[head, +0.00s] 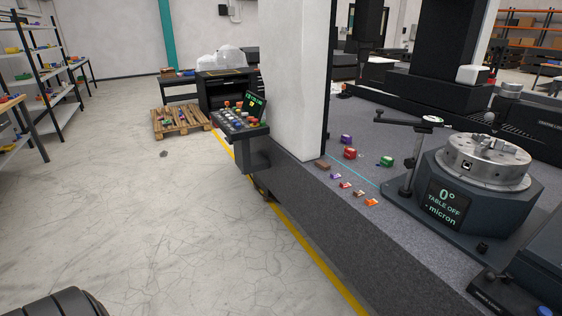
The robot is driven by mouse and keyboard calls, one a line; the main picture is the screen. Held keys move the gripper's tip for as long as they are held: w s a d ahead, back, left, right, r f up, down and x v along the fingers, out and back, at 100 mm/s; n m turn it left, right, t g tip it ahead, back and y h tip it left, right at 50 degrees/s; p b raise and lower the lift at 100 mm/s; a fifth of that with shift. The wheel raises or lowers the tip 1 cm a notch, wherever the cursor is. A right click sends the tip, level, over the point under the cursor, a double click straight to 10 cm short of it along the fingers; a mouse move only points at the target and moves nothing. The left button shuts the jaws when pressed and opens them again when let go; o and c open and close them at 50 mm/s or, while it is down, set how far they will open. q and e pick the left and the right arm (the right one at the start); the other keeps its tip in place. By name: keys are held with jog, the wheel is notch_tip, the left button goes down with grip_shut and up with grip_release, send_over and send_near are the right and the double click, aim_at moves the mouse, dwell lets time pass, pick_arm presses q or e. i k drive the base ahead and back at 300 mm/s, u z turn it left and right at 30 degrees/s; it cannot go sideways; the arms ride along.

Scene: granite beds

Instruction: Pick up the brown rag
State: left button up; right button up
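A small brown item (322,164) lies on the granite bed (312,199) beside the foot of the white column. It is too small to tell whether it is a folded rag or a block. A small brownish-orange item (359,194) also lies on the bed, in a short row of small coloured things. A dark grey scrap (163,154) lies on the floor left of the bed; its kind is unclear. Neither of my grippers is in view.
A red item (350,153) and a green item (386,161) lie nearby on the bed. A rotary table (480,190) stands right of them. The white column (295,80) and a control panel (240,115) stand at the bed's left edge. The floor at left is largely clear.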

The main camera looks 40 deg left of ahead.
aim_at(321, 164)
jog(key=u, duration=0.8)
jog(key=i, duration=0.8)
jog(key=u, duration=0.65)
jog(key=i, duration=0.95)
jog(key=z, duration=0.5)
jog(key=i, duration=0.7)
jog(key=z, duration=1.1)
jog(key=i, duration=0.45)
jog(key=z, duration=0.55)
